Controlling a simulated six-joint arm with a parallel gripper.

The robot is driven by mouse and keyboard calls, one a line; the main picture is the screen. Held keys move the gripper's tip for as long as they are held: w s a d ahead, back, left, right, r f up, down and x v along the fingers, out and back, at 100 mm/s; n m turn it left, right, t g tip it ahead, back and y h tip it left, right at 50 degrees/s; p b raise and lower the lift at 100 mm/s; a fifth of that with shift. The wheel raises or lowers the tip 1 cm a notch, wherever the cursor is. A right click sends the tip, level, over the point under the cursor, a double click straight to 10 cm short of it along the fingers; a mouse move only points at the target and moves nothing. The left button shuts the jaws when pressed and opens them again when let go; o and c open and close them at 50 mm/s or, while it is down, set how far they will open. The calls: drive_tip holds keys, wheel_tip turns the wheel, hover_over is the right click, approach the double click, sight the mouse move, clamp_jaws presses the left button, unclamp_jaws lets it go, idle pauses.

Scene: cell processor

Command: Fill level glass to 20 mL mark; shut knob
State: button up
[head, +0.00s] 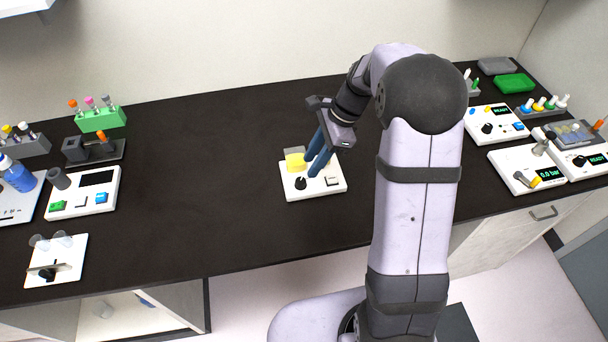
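My gripper (311,167) has blue fingers and points down over a white panel (331,187) in the middle of the bench. The panel carries a yellow block (295,161), a black knob (300,183) and a small pale button. The fingertips are beside the yellow block and the knob; I cannot tell whether they touch anything or how far apart they are. No level glass or 20 mL mark can be made out for sure. A white plate (70,274) at the front left bears clear cup-like vessels (62,239) and a dark knob with a pale lever (48,271).
A white device with a dark screen (97,178), a green tube rack (99,120) and a blue bottle (17,175) stand at left. Dark bench between is clear.

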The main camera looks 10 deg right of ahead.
sight(302, 180)
drive_tip(key=shift+p+x, duration=0.85)
drive_tip(key=shift+x, duration=2.45)
